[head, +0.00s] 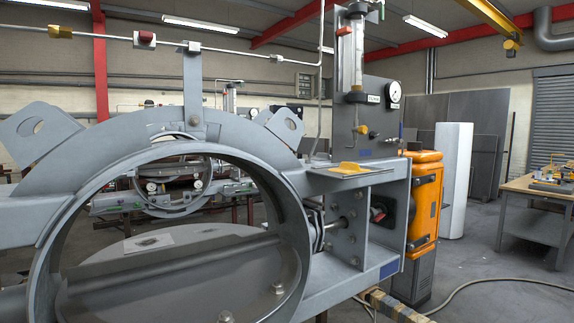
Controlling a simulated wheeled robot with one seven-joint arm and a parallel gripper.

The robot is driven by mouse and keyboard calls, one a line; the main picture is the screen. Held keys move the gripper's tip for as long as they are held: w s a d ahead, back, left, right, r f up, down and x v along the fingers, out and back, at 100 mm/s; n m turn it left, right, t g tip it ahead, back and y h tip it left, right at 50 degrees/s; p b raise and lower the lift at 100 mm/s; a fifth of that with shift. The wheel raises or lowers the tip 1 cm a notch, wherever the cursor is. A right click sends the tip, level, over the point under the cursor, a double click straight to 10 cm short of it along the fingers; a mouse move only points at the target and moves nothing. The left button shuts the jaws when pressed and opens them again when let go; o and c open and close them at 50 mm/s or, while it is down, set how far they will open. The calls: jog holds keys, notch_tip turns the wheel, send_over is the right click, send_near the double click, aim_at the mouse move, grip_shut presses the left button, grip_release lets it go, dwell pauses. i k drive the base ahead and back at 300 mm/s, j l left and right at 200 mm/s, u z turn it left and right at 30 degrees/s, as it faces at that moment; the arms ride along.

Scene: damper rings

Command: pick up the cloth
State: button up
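No thing shows plainly as a cloth. A flat pale square piece (148,243) with a dark patch lies on the grey disc (215,238) inside the large grey ring (50,240); it may be a cloth or a sheet. A small yellow piece (347,168) lies on a flat plate on top of the grey bracket (385,176) right of the ring; I cannot tell whether it is cloth. My gripper is not in view.
The ring and its bracket fill the near left and middle. An orange cabinet (425,200) and a white cylinder (453,180) stand behind. A workbench (540,192) is at the right. A hose (500,279) crosses the otherwise open floor at the right.

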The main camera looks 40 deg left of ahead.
aim_at(346, 167)
jog(key=i+j+u, duration=0.2)
jog(key=i+u, duration=0.25)
jog(key=i+j+u, duration=0.1)
jog(key=i+u, duration=0.35)
jog(key=i+l+u, duration=0.1)
jog(key=i+u, duration=0.35)
jog(key=k, duration=0.05)
